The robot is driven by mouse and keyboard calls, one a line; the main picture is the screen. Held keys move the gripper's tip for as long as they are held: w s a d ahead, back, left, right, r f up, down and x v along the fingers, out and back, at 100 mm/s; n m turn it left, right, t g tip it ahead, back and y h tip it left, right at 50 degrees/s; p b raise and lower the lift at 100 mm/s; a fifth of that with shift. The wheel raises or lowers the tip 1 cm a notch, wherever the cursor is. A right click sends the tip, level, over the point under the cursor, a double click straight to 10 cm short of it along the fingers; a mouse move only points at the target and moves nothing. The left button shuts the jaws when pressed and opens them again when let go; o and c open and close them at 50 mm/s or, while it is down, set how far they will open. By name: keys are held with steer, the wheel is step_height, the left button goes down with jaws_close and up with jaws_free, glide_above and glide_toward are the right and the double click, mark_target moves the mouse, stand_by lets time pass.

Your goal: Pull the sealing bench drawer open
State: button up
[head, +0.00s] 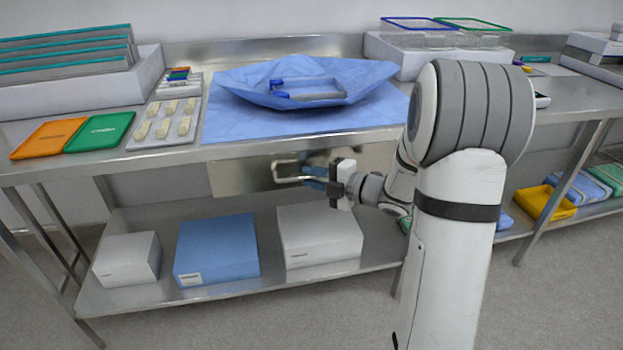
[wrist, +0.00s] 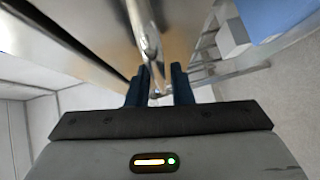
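The sealing bench drawer (head: 240,177) has a shiny steel front under the bench top, below the blue wrap. It looks shut. Its bar handle (head: 284,180) stands out from the front, and its right part is hidden behind my gripper. My gripper (head: 311,177) is at the right part of the handle, its blue fingers pointing left towards the drawer front. In the wrist view, the handle (wrist: 147,40) runs down into the gap between my two fingers (wrist: 158,88). The fingers are apart, and I see no clear contact on both sides.
A blue wrap with a tray (head: 305,95) lies on the bench top (head: 180,155) above the drawer. White and blue boxes (head: 217,248) stand on the lower shelf (head: 130,298). Orange and green trays (head: 98,132) lie at left. The floor in front is clear.

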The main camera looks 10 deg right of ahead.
steer(key=shift+w+a+f, duration=0.1)
steer(key=shift+w+a, duration=0.2)
steer(key=shift+a, duration=0.1)
steer(key=shift+c, duration=0.3)
jaws_close()
